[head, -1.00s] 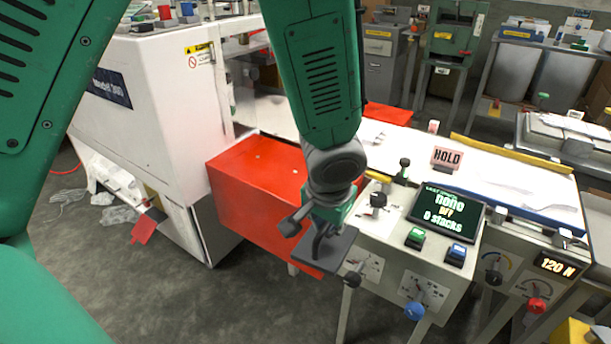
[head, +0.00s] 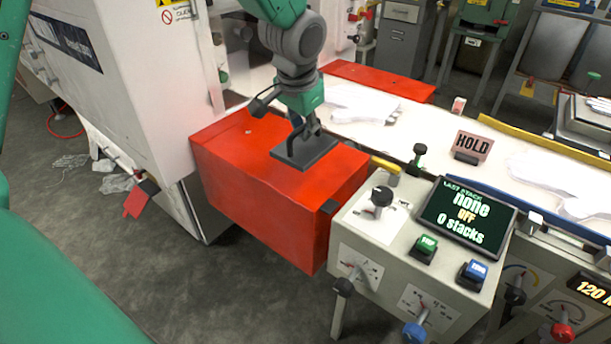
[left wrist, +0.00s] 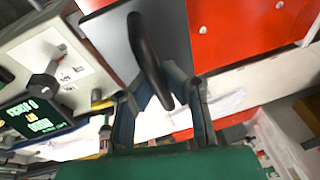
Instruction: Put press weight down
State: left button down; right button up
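The press weight (head: 316,153) is a dark grey flat plate with a black loop handle. In the head view it is level over the top of the red box (head: 262,185); I cannot tell whether it touches the box or is just above it. My left gripper (head: 303,127) is above the plate with its fingers at the handle. In the left wrist view the black handle (left wrist: 147,50) runs between the fingers of the left gripper (left wrist: 162,92), which appear closed on it, and the plate (left wrist: 110,35) lies beyond. My right gripper is not in view.
A white machine (head: 130,75) stands left of the red box. A control panel with a screen (head: 466,216) and knobs stands at the right front. Behind it a white belt (head: 440,150) carries pale gloves (head: 365,104) and a HOLD sign (head: 472,146).

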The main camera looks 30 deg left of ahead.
aim_at(305, 144)
pick_arm(q)
jog(key=x, duration=0.3)
jog(key=shift+s+d+f+b, duration=0.15)
jog(key=shift+s+f+b, duration=0.05)
jog(key=shift+f+b, duration=0.2)
jog(key=shift+d+f, duration=0.15)
jog(key=shift+f, duration=0.2)
jog(key=shift+s+d+f, duration=0.1)
jog(key=shift+d+f, duration=0.25)
notch_tip(305, 144, down, 3)
jog(key=shift+f+b, duration=0.1)
jog(key=shift+b, duration=0.55)
jog(key=shift+a, duration=0.4)
jog(key=c, duration=2.1)
grip_release()
jog(key=shift+f, duration=0.15)
jog(key=o, duration=0.4)
jog(key=shift+d, duration=0.35)
